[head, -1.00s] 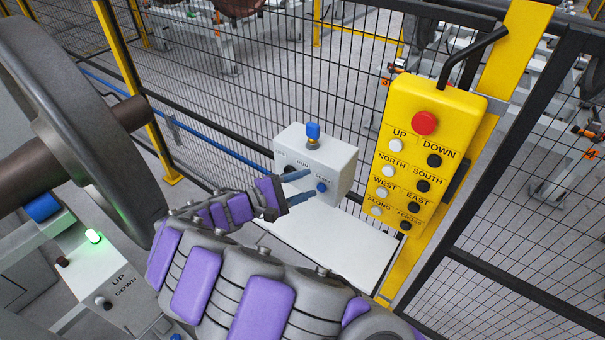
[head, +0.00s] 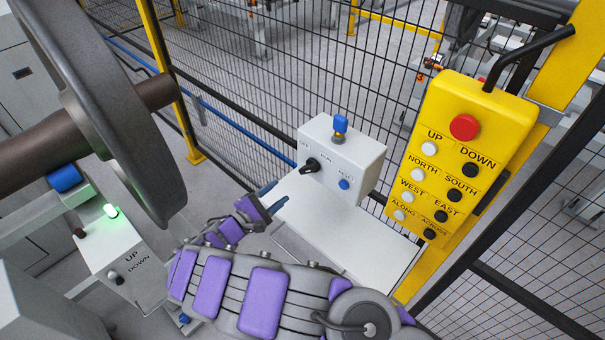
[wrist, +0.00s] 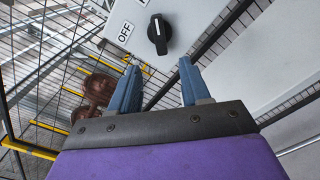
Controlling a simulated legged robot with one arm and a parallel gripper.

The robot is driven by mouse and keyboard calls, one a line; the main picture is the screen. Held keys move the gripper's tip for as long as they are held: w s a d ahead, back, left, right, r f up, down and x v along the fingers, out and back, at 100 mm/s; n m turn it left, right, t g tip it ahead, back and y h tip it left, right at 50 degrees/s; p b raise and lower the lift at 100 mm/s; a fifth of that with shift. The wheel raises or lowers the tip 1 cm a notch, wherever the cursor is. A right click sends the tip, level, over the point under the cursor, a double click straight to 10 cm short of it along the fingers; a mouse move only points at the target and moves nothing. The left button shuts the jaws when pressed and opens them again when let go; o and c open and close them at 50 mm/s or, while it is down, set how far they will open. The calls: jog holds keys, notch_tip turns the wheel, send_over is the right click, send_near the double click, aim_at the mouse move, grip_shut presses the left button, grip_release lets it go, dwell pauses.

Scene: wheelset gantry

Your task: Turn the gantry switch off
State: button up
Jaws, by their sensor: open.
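The gantry switch is a black rotary knob (head: 311,165) on the front of a white box (head: 352,158), with OFF, RUN and RESET labels. In the wrist view the knob (wrist: 159,35) shows a white mark at its top end, and the OFF label (wrist: 126,33) is to its left. My gripper (head: 273,195) is open and empty, below and left of the knob in the head view. In the wrist view its two blue fingers (wrist: 160,66) are apart, with the knob beyond the gap between their tips. The fingers do not appear to touch it.
A blue button (head: 344,184) is on the box front and a blue-topped lamp (head: 340,124) on its top. A yellow pendant (head: 460,150) hangs right. Mesh fence stands behind.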

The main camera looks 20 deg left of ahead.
aim_at(305, 172)
jog(key=x, duration=0.3)
jog(key=b+x, duration=0.1)
jog(key=x, duration=0.5)
jog(key=shift+w+d+b, duration=0.25)
jog(key=shift+d+b, duration=0.05)
jog(key=shift+d, duration=0.1)
jog(key=shift+w+d, duration=0.1)
jog(key=shift+w, duration=0.7)
jog(key=shift+r, duration=0.1)
jog(key=shift+d, duration=0.1)
grip_shut()
